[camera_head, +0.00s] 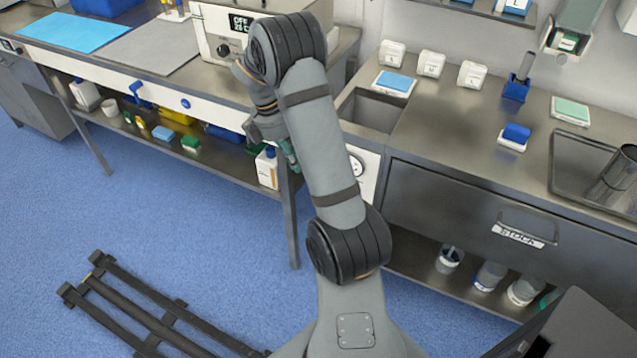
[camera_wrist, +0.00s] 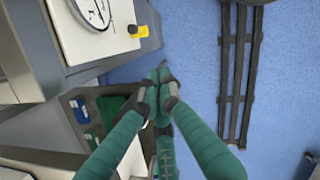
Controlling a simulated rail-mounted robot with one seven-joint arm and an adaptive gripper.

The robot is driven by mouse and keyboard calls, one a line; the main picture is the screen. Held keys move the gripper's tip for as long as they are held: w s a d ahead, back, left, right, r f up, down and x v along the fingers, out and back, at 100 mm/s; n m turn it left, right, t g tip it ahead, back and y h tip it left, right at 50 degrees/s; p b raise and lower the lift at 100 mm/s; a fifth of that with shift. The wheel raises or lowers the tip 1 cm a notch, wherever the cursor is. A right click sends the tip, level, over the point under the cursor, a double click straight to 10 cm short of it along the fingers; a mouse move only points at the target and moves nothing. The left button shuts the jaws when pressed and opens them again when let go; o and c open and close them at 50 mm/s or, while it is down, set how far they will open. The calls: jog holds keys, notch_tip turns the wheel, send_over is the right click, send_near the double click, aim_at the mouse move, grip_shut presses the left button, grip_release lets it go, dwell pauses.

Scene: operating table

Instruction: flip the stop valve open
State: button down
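In the wrist view, a small yellow lever-like part (camera_wrist: 142,31) with a dark knob sits on the white panel beside a round dial gauge (camera_wrist: 93,10). It may be the stop valve, but it is too small to be sure. A blue lever (camera_head: 140,92) is also on the bench's white front panel in the head view; I cannot tell its function. My gripper (camera_wrist: 160,84) has teal fingers with tips together, apparently empty. It is apart from the yellow part, lower right of it in the wrist view. In the head view my arm mostly hides the gripper (camera_head: 289,152).
The dial gauge (camera_head: 357,165) is right of my arm in the head view. A lower shelf (camera_head: 215,160) holds bottles and boxes. A steel drawer (camera_head: 470,205) is at right. A dark rail frame (camera_head: 130,305) lies on the blue floor, which is otherwise open at left.

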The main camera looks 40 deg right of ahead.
jog(key=s+d+f, duration=0.3)
jog(key=d+f, duration=0.2)
jog(key=f, duration=0.4)
jog(key=shift+s+d+f+b, duration=0.15)
jog(key=shift+s+f+b, duration=0.1)
jog(key=shift+f+b, duration=0.1)
jog(key=shift+d, duration=0.1)
